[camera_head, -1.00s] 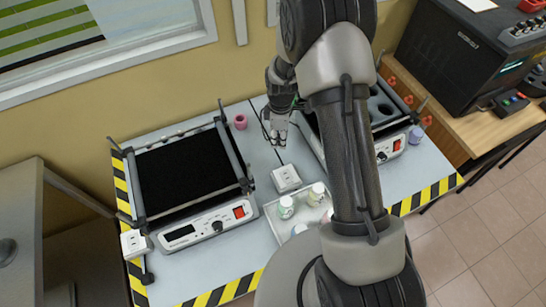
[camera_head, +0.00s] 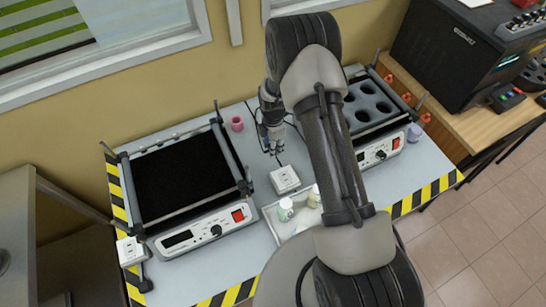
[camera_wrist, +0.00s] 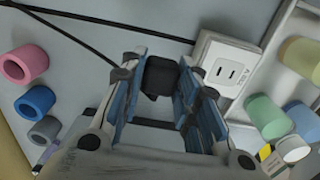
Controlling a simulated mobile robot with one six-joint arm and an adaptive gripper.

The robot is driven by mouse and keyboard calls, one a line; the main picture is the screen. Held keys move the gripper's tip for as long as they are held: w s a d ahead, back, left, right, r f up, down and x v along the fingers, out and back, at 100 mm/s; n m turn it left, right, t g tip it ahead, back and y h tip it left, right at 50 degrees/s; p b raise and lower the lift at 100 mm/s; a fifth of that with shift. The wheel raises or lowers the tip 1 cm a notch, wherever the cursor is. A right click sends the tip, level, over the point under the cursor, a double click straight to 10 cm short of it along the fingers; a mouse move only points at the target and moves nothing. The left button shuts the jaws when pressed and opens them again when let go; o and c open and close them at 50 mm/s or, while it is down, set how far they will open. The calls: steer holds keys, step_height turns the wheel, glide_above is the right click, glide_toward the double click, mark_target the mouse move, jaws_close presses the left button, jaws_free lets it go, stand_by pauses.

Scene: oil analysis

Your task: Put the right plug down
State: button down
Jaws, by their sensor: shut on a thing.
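My gripper (camera_wrist: 160,80) is shut on a black plug (camera_wrist: 161,77), which sits between the blue finger pads in the wrist view. A black cord runs away from it toward the upper left. The white socket box (camera_wrist: 228,66) lies close beside the gripper's right finger, with its two slots empty. In the head view my gripper (camera_head: 272,142) is low over the table, behind the white socket box (camera_head: 285,179). The plug is too small to make out there. I cannot tell whether the plug touches the table.
A black-topped shaker (camera_head: 178,180) stands at left, with another white socket box (camera_head: 131,250) beside it. A shaker with round holes (camera_head: 370,108) stands at right, partly behind my arm. A tray (camera_wrist: 268,55) holds several bottles. Pink (camera_wrist: 25,64), blue and grey rings stand nearby.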

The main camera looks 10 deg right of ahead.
mark_target(273, 162)
step_height(273, 162, down, 7)
steer(key=shift+r+b, duration=0.1)
steer(key=shift+b, duration=0.5)
steer(key=shift+f+b, duration=0.55)
steer(key=shift+f, duration=0.1)
steer(key=c, duration=1.2)
jaws_free()
